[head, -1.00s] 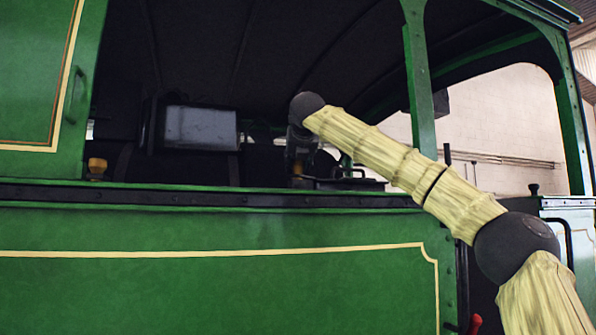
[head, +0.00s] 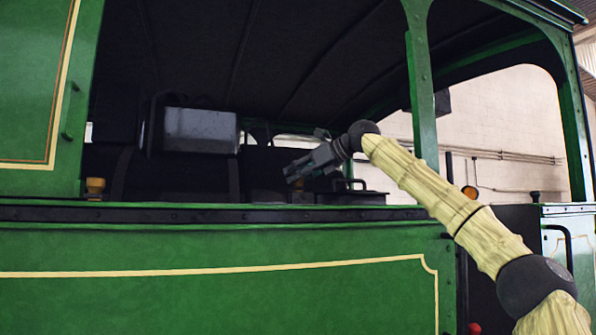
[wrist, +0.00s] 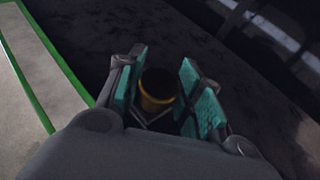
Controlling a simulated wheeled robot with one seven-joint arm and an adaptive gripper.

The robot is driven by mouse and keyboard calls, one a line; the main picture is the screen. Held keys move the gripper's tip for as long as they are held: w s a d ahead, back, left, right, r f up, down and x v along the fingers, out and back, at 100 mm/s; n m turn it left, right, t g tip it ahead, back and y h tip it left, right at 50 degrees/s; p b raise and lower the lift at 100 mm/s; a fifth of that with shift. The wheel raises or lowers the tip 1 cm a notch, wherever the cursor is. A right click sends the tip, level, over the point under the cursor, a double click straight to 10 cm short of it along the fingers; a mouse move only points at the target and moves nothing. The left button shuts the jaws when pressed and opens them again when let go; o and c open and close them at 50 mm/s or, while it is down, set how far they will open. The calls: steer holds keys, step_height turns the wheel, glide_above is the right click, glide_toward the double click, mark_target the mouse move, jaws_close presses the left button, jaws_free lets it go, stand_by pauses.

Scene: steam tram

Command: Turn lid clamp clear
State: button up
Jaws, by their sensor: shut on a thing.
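My gripper (head: 300,172) is inside the cab opening, above the sill, tilted with its fingers to the lower left. In the wrist view the teal-padded fingers (wrist: 158,78) stand on both sides of a dark-topped, amber-banded knob (wrist: 158,92), with the gripper shut on it. I cannot tell for certain that this knob is the lid clamp. A dark lid-like box with a loop handle (head: 350,197) sits just right of the gripper. The gripper hides what lies behind its fingers in the head view.
The green side panel (head: 210,290) and its dark sill (head: 200,213) run below the gripper. A similar amber knob (head: 95,187) stands at the sill's left. A green post (head: 421,90) rises close to my arm. A grey box (head: 200,130) hangs behind.

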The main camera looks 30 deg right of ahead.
steer(key=shift+d+r+n+g+y, duration=0.1)
steer(key=shift+n+g+y, duration=0.2)
steer(key=shift+n+y, duration=0.3)
steer(key=o, duration=1)
steer(key=shift+d, duration=0.1)
steer(key=v, duration=1.2)
steer(key=shift+d, duration=0.3)
steer(key=shift+w+a, duration=0.1)
